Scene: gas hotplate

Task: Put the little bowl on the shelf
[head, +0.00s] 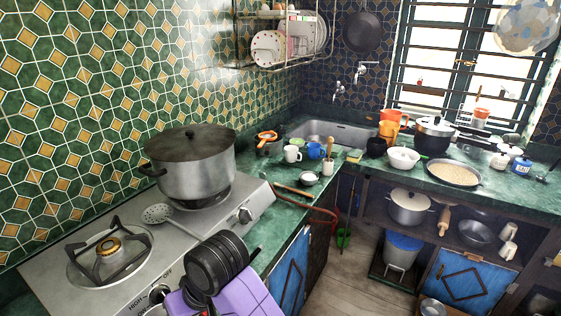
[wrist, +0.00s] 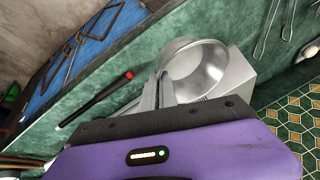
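A small shiny metal bowl (wrist: 197,68) is in the wrist view, right in front of my gripper, with its open side facing the camera. My gripper (wrist: 162,88) has its two grey fingers close together at the bowl's near rim and looks shut on that rim. I cannot tell whether the bowl touches what is under it. In the head view my purple and black gripper (head: 222,285) is at the bottom, in front of the stove, and its fingertips and this bowl are hidden. An open shelf (head: 385,228) is under the right counter.
A large lidded pot (head: 195,165) and a skimmer (head: 160,214) are on the stove (head: 60,270). Mugs (head: 315,150) and a white bowl (head: 404,158) stand on the far counter. A wire dish rack (head: 285,65) hangs on the wall. A black-handled tool (wrist: 95,100) lies near the gripper.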

